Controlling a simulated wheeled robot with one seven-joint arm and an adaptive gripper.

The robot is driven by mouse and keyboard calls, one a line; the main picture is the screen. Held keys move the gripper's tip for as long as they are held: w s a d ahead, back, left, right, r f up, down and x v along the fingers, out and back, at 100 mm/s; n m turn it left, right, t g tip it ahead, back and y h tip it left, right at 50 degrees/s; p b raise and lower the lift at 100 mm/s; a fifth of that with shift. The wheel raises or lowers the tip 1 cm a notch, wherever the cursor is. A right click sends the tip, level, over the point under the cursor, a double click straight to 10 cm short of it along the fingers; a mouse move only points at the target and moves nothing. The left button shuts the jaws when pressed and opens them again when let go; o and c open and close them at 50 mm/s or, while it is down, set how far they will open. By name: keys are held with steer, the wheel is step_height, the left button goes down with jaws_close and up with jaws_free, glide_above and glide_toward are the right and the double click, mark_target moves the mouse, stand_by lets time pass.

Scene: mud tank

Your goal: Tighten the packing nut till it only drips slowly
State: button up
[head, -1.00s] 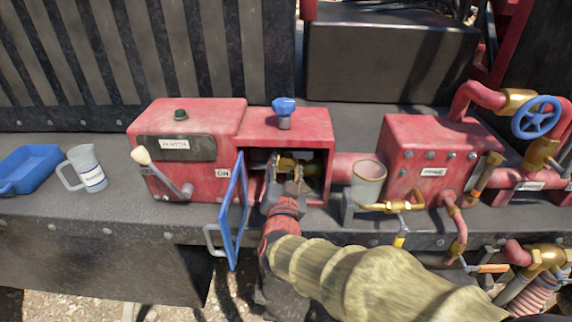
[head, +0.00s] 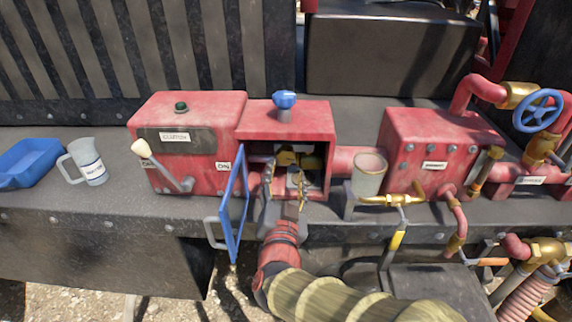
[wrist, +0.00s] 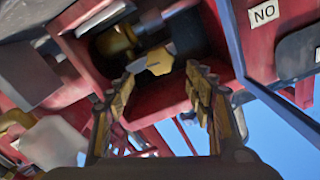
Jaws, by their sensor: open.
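A brass hex nut (wrist: 158,62) shows inside the open red housing, straight ahead of my gripper in the wrist view. In the head view, brass fittings (head: 310,162) show inside the housing (head: 325,145), partly hidden by shadow. My gripper (head: 286,180) is at the housing's open front, its fingers pointing in. In the wrist view, my gripper (wrist: 160,80) is open and empty, with the nut beyond and between the fingertips, apart from them. Whether water drips from the nut cannot be told.
The blue-framed door (head: 234,210) stands open close to the left of my gripper. A clutch box (head: 190,145) with a white-knobbed lever is left. A clear cup (head: 369,175) and brass tap (head: 388,199) are right. A jug (head: 88,163) and blue tray (head: 30,160) stand far left.

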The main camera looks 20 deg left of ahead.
steer(key=shift+v, duration=1.95)
steer(key=d+r+n+g+y, duration=0.1)
steer(key=d+n+g, duration=0.3)
steer(key=d, duration=0.7)
steer(key=s+d+f+m+g+h, duration=0.1)
steer(key=s+d+f+g+h, duration=0.1)
steer(key=s+d, duration=0.7)
steer(key=s+d+f+g+h, duration=0.3)
steer(key=s+d, duration=0.6)
steer(key=d, duration=0.4)
steer(key=f+g, duration=0.1)
steer(key=g, duration=0.1)
steer(key=shift+d+m+g, duration=0.35)
steer(key=shift+m+g, duration=0.05)
